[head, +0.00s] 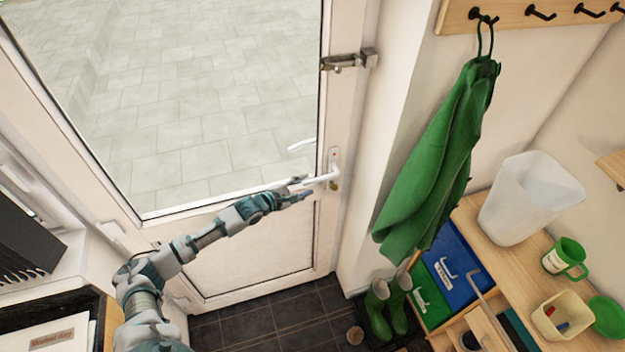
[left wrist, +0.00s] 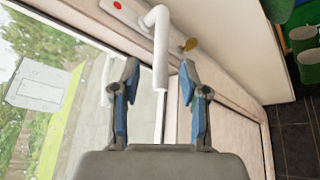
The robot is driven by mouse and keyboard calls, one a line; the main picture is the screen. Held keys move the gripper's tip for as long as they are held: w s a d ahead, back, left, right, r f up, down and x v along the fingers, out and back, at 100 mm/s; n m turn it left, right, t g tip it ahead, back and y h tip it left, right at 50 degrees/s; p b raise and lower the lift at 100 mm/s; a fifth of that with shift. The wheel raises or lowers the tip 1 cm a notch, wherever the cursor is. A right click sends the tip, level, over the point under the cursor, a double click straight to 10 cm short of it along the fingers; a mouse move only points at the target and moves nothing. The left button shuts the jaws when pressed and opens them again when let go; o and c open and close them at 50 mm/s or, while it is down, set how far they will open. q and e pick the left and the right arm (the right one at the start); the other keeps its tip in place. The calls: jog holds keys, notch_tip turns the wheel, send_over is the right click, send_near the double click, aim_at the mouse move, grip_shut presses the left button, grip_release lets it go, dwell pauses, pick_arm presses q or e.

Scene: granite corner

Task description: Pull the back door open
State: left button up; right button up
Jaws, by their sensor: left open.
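The white-framed back door (head: 256,275) has a large glass pane and appears shut in its frame. Its white lever handle (head: 322,178) sits on a plate at the right edge. My left gripper (head: 300,190) is at the handle's free end. In the left wrist view, my left gripper (left wrist: 158,88) is open, and the white lever (left wrist: 161,60) reaches down between its two fingers. I cannot tell whether the fingers touch it. A brass key (left wrist: 190,44) shows beside the lever. A metal latch (head: 350,61) sits higher up at the door's edge. My right gripper is not seen.
A green cloth (head: 440,160) hangs from a hook rail right of the door. Green boots (head: 388,308) stand below it on dark tiles (head: 265,325). A wooden bench (head: 515,265) holds a white bin (head: 530,198) and a green mug (head: 566,258).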

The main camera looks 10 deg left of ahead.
aim_at(313, 181)
pick_arm(q)
jog(key=x, duration=0.4)
jog(key=shift+w+d, duration=0.15)
jog(key=shift+w, duration=0.1)
jog(key=shift+w+d+f, duration=0.15)
jog(key=shift+w+d, duration=0.35)
jog(key=shift+a, duration=0.1)
grip_shut()
